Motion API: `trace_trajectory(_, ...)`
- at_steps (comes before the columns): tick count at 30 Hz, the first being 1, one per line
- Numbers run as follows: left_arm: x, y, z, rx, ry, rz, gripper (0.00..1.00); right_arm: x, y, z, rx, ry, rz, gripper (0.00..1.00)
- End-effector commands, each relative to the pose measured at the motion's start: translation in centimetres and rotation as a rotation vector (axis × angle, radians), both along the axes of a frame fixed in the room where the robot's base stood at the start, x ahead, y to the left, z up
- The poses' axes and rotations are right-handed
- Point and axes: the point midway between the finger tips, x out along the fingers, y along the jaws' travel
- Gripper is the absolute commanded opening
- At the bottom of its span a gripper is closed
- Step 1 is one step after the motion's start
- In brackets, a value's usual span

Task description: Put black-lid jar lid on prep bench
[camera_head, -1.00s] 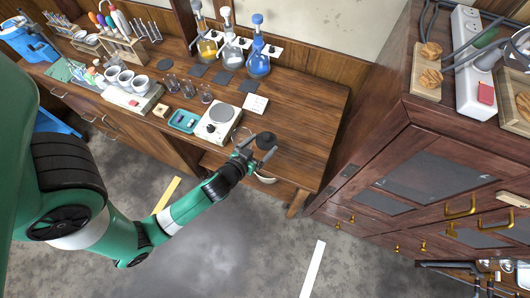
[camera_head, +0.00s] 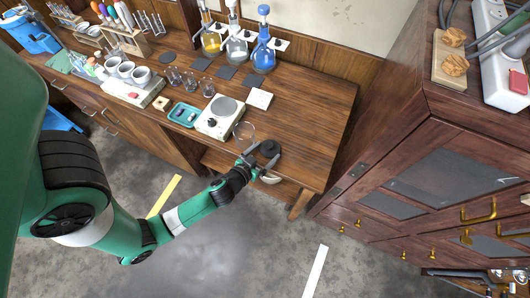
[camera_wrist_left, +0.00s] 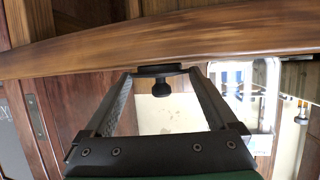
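The black lid (camera_head: 269,147) is a round dark disc at the front right part of the wooden prep bench (camera_head: 310,132). In the left wrist view the black lid (camera_wrist_left: 161,87) shows edge-on, its flat disc against the bench's wooden surface and its knob pointing away from it. My left gripper (camera_head: 262,156) is at the bench's front edge, its two fingers spread. In the wrist view the left gripper (camera_wrist_left: 160,76) has a gap on both sides of the lid's knob. A clear glass jar (camera_head: 244,131) stands just left of the lid. My right gripper is out of view.
A white hotplate (camera_head: 220,116) and a teal tray (camera_head: 184,114) stand left of the lid. Flasks, including a blue one (camera_head: 263,55), stand at the back. A white bowl (camera_head: 270,178) shows below the front edge. The bench's right end is clear.

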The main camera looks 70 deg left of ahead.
Motion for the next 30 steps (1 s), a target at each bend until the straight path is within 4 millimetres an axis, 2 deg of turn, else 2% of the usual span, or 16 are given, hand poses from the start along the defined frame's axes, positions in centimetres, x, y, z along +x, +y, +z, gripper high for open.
trace_trajectory(12, -0.3, -0.2, 0.4, -0.001, 0.002, -0.001, 1.00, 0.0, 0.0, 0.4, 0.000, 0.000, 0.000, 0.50)
trace_trajectory(17, -2.6, -2.1, 1.3, 0.000, 0.003, -0.006, 1.00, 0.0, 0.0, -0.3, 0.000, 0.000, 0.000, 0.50)
trace_trajectory(21, -5.5, -4.4, 2.7, 0.001, 0.003, -0.011, 1.00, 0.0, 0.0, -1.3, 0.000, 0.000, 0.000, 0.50)
trace_trajectory(25, -7.2, -5.7, 3.8, 0.002, 0.001, -0.011, 1.00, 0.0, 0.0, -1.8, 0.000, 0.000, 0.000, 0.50)
trace_trajectory(30, -8.3, -6.5, 4.4, -0.001, 0.005, -0.007, 1.00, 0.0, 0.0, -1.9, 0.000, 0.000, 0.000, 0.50)
